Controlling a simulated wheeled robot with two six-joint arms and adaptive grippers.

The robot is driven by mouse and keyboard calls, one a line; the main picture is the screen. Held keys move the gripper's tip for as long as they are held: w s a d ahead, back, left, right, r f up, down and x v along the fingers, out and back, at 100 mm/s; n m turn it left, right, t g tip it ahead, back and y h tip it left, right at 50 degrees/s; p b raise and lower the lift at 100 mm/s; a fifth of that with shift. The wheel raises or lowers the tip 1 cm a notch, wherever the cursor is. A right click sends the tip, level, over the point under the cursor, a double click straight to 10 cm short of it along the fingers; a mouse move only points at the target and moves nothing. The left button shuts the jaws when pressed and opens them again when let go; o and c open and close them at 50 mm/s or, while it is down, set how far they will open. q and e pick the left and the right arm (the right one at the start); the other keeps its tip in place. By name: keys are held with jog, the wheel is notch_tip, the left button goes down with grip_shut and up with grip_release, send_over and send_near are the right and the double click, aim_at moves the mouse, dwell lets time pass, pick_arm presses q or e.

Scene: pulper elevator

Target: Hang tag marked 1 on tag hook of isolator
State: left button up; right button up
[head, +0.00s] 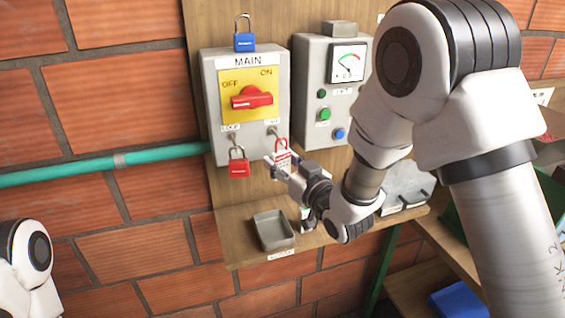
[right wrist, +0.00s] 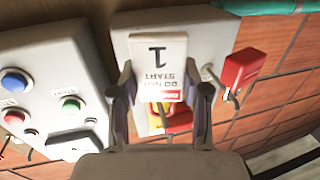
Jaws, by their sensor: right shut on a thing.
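The white tag marked 1 (right wrist: 158,65), lettered DO NOT START, is between the fingers of my right gripper (right wrist: 160,88), which is shut on it. In the head view the tag (head: 283,160) with its red top is just below the tag hook (head: 274,131), at the lower right of the grey isolator (head: 212,110). I cannot tell whether its loop is around the hook. The isolator is labelled MAIN; its red handle (head: 252,98) lies roughly level. A red padlock (head: 238,165) hangs at the lower left hook. My left gripper is out of view.
A blue padlock (head: 244,38) sits on top of the isolator. A grey control box (head: 310,75) with a gauge and buttons is beside it on the right. A grey tray (head: 261,236) is on the wooden shelf (head: 240,252) below. A green pipe (head: 80,170) runs left.

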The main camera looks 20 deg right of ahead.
jog(key=o, duration=1.1)
jog(key=shift+c, duration=0.2)
jog(key=v, duration=0.8)
jog(key=s+d+f+m+g+h+b, duration=0.1)
jog(key=s+f+g, duration=0.2)
jog(key=f, duration=0.8)
jog(key=s+f+g+h+b, duration=0.15)
jog(key=s+f, duration=0.25)
jog(key=f, duration=0.7)
jog(key=s+d+f+m+g, duration=0.1)
jog(key=s+f+g, duration=0.25)
jog(key=f, duration=0.65)
jog(key=s+d+f+g+h, duration=0.1)
jog(key=s+f+g, duration=0.3)
jog(key=s, duration=0.5)
jog(key=s+d+f+m+g+h, duration=0.1)
jog(key=s+f+g, duration=0.4)
jog(key=s, duration=0.5)
notch_tip(320, 180, down, 3)
jog(key=shift+s+d+r+m, duration=0.1)
jog(key=shift+s+d+m, duration=0.15)
jog(key=shift+d, duration=0.35)
